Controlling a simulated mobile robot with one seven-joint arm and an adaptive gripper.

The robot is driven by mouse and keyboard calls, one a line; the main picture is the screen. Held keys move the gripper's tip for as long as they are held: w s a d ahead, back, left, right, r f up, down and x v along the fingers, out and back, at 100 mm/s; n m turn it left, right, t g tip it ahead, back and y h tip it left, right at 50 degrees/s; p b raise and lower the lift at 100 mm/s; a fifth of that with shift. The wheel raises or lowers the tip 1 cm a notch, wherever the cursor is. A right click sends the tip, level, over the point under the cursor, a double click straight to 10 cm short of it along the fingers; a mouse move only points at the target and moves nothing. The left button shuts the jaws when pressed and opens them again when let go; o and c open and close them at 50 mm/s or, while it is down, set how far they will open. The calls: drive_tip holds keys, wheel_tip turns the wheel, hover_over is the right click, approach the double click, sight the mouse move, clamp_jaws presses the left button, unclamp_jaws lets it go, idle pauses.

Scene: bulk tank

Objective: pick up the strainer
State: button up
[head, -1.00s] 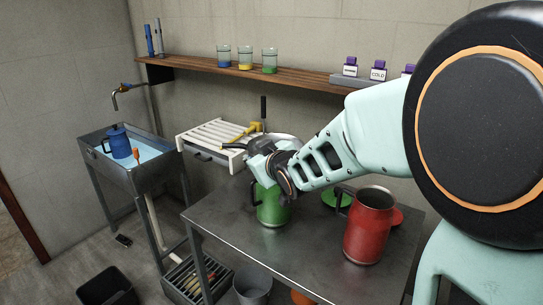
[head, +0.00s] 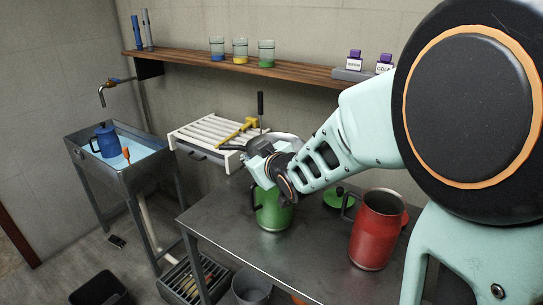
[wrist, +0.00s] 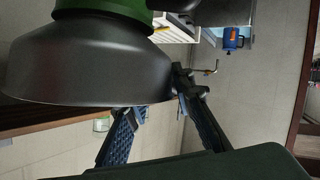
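The strainer is a dark grey bowl with a handle (head: 232,147) that points left in the head view. It sits on top of the green jug (head: 271,212), mostly hidden behind my gripper (head: 262,162). In the wrist view, which looks upside down, the strainer bowl (wrist: 85,65) fills the upper left, with the green jug (wrist: 110,8) at the top edge.
A red jug (head: 377,230) stands on the metal table (head: 225,218) to the right, near a green lid (head: 333,196). A white slatted rack (head: 195,139) with a yellow-headed tool is behind. A sink (head: 125,172) holding a blue jug (head: 106,141) is left. A wooden shelf (head: 190,62) runs above.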

drive_tip(key=shift+s, duration=0.1)
clamp_jaws()
drive_tip(key=shift+r, duration=0.15)
